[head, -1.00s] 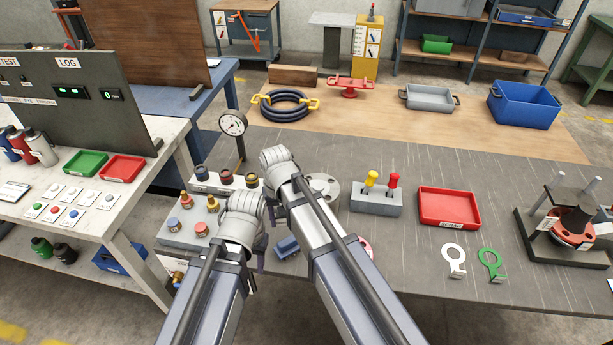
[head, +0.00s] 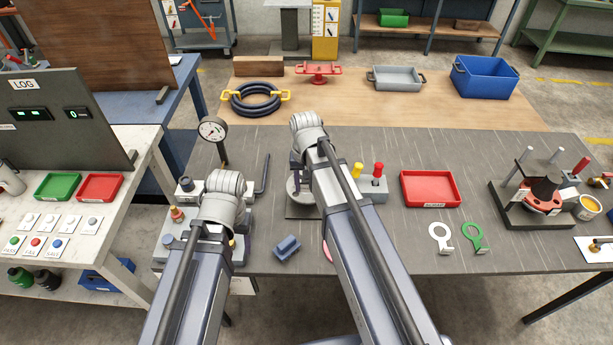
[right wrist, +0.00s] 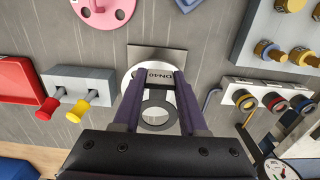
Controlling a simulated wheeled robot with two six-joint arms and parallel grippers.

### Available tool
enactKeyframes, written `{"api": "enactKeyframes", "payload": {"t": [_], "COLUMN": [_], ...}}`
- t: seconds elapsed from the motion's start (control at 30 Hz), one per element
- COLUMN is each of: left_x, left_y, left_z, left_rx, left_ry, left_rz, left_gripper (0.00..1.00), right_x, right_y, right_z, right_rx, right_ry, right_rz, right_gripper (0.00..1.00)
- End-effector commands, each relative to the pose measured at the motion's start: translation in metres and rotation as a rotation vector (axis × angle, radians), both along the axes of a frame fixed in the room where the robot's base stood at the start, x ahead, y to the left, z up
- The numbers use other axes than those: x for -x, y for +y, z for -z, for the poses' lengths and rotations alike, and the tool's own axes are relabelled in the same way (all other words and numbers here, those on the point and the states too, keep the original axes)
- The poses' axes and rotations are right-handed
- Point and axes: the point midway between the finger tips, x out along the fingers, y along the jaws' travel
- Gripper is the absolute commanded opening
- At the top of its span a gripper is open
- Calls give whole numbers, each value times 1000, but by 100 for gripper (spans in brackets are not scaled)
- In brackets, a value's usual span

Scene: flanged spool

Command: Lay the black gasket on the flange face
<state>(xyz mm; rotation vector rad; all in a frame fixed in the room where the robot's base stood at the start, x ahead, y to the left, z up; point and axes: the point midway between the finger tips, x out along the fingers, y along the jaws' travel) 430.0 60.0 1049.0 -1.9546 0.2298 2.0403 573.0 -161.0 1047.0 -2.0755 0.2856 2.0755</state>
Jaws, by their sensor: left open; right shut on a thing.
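The black gasket (right wrist: 143,118) is a thin dark ring in the right wrist view, between the purple fingers of my right gripper (right wrist: 158,80), which is shut on it. Below it is the round pale flange face (right wrist: 129,84) of the spool, with a dark plate marked DN40 beside it. I cannot tell whether ring and face touch. In the head view the flange (head: 294,200) is partly hidden by my right arm, whose gripper is over it. My left gripper (head: 246,222) is open, left of the flange near the grey block; its fingertips are mostly hidden.
A dial gauge (head: 212,130) and a black hex key (head: 262,174) stand and lie left of the flange. A grey holder (head: 374,190) with red and yellow handles is close on the right. A blue block (head: 287,248) lies in front. The red tray (head: 430,188) is further right.

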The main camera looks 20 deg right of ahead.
Motion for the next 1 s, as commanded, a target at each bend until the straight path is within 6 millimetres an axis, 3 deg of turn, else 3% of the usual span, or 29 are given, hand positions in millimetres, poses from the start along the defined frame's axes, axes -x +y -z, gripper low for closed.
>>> {"api": "enactKeyframes", "payload": {"t": [0.37, 1.0], "left_x": [0, 0], "left_y": [0, 0], "left_z": [6, 57], "left_rx": [0, 0], "left_ry": [0, 0], "left_rz": [0, 0], "left_gripper": [67, 67], "right_x": [0, 0], "right_y": [-4, -4], "right_z": [6, 57], "right_rx": [0, 0], "right_ry": [0, 0], "right_rz": [7, 7], "right_gripper": [11, 11]}}
